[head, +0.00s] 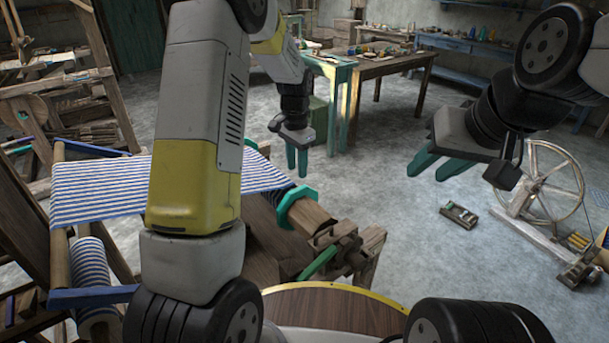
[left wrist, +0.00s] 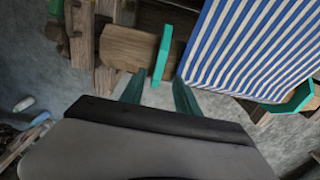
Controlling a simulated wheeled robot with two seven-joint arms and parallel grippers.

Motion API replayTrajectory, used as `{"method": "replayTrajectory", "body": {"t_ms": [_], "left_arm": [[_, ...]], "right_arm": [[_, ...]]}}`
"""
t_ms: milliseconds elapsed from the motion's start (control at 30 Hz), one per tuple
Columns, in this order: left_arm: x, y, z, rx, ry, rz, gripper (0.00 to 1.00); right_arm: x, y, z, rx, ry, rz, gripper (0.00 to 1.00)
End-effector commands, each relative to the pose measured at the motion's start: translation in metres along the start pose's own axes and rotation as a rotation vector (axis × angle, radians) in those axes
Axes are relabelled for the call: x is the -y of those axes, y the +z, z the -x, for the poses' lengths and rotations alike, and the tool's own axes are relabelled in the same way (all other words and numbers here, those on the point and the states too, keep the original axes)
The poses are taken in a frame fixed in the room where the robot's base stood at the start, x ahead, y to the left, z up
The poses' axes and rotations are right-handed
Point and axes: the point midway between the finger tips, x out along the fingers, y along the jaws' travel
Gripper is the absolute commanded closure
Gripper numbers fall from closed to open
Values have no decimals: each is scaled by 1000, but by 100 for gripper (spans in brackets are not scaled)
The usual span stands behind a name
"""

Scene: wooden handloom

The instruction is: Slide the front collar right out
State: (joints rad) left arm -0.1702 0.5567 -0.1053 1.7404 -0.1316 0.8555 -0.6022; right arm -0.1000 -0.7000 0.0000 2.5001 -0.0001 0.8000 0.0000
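The front collar (head: 297,201) is a teal, many-sided ring around a wooden beam (head: 312,218), beside the edge of the striped cloth (head: 110,188). In the left wrist view the collar (left wrist: 162,54) shows nearly edge-on, in line with the space between my finger pads. My left gripper (head: 297,172) is open and empty, fingers pointing down. It appears just above or behind the collar; contact cannot be made out. My right gripper (head: 428,172) is open and empty, off to the right over the floor. My left arm hides part of the cloth and loom.
Wooden blocks and a green bar (head: 318,263) sit at the beam's near end. Another teal collar (left wrist: 290,104) shows at the cloth's other side. A spinning wheel (head: 550,185) and a small tray (head: 459,215) stand on the floor at right. The floor between is clear.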

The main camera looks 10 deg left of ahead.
Motion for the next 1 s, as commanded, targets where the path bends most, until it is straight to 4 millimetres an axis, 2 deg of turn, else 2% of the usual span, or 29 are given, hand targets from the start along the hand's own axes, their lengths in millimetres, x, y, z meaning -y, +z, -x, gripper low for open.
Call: {"method": "replayTrajectory", "body": {"t_ms": [600, 967, 1000], "left_arm": [[1, -2, -80, 11, 3, -14, 62], [1, -2, -85, 9, 2, -13, 62], [1, -2, -85, 9, 2, -13, 70]], "right_arm": [[0, 0, 0, 0, 0, 0, 64], [0, 0, 0, 0, 0, 0, 64], [0, 0, 0, 0, 0, 0, 64]]}}
